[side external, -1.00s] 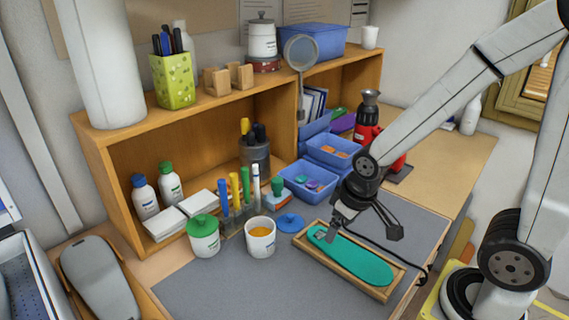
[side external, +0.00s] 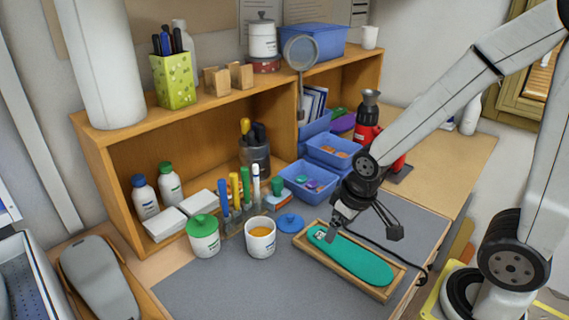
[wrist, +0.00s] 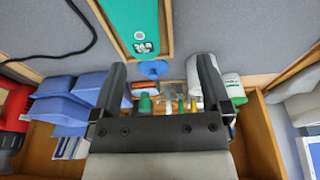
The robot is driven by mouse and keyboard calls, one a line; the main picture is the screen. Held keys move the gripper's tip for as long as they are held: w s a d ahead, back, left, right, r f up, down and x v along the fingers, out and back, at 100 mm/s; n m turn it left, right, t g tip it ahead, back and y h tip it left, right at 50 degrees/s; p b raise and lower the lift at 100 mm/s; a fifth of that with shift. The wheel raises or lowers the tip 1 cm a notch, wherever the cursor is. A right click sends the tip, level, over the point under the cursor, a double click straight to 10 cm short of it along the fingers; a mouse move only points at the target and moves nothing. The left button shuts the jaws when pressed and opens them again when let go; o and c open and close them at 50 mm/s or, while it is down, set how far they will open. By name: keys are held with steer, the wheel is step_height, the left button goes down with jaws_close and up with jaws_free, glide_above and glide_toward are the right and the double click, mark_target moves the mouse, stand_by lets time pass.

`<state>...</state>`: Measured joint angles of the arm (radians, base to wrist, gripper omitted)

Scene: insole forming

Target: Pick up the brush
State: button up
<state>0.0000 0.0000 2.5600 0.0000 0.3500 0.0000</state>
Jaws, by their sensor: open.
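Several upright handles in blue, yellow, green and white (side external: 238,190) stand in a small rack in front of the shelf. I cannot tell which of them, if any, is the brush. They show small and end-on between the fingers in the wrist view (wrist: 178,106).
The insole lies in a wooden tray (side external: 398,283). A white cup with orange contents (side external: 261,238), a green-lidded jar (side external: 203,237) and a blue lid (side external: 290,223) stand near the rack. Blue bins (side external: 308,182) are behind. The grey mat's front left (side external: 215,290) is clear.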

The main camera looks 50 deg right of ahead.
steer(key=c, duration=0.4)
steer(key=shift+w, duration=0.1)
steer(key=m+g, duration=0.3)
steer(key=m, duration=1.5)
glide_toward(234, 174)
steer(key=shift+f, duration=2.95)
steer(key=shift+f, duration=1.3)
steer(key=shift+f, duration=0.1)
